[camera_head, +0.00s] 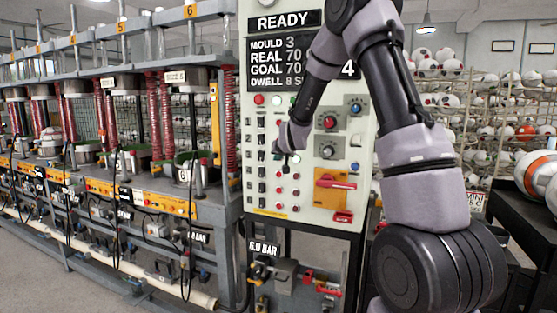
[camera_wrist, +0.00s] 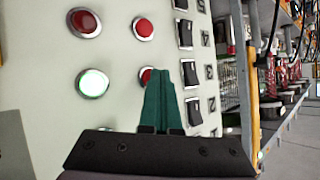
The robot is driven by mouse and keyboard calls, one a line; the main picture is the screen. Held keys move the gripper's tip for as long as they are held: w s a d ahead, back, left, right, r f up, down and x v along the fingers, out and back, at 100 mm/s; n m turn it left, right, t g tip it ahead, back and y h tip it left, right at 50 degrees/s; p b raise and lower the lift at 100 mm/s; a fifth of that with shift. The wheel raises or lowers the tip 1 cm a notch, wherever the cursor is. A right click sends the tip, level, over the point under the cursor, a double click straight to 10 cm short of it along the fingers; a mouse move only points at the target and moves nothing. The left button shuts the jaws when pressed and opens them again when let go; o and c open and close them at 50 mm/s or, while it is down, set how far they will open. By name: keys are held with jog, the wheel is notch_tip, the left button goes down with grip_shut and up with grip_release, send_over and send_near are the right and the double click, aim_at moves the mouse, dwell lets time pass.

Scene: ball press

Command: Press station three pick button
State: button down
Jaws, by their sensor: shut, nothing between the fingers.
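The cream control panel (camera_head: 305,205) stands in front of me, with numbered rows of black rocker switches and round buttons. In the wrist view, the switch marked 3 (camera_wrist: 190,73) is right of my fingertips. A red button (camera_wrist: 146,74) in about the same row is partly hidden by the fingertips. A green lit button (camera_wrist: 93,83) is farther left in that row. My gripper (camera_wrist: 161,74) is shut and empty, its teal fingers pointing at the panel by the red button. I cannot tell whether they touch. In the head view, my gripper (camera_head: 286,156) is at the button columns.
The display (camera_head: 285,62) reads READY and MOULD 3. Two other red buttons (camera_wrist: 143,27) (camera_wrist: 85,22) sit close by. An orange plate with a red handle (camera_head: 335,187) is lower right. The press line (camera_head: 130,180) is left; ball racks (camera_head: 490,110) are right.

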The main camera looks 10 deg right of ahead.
jog(key=shift+s+a, duration=0.4)
jog(key=shift+s, duration=0.2)
jog(key=s+a, duration=0.1)
jog(key=s, duration=0.1)
jog(key=s+a, duration=0.2)
dwell(0.3)
dwell(0.5)
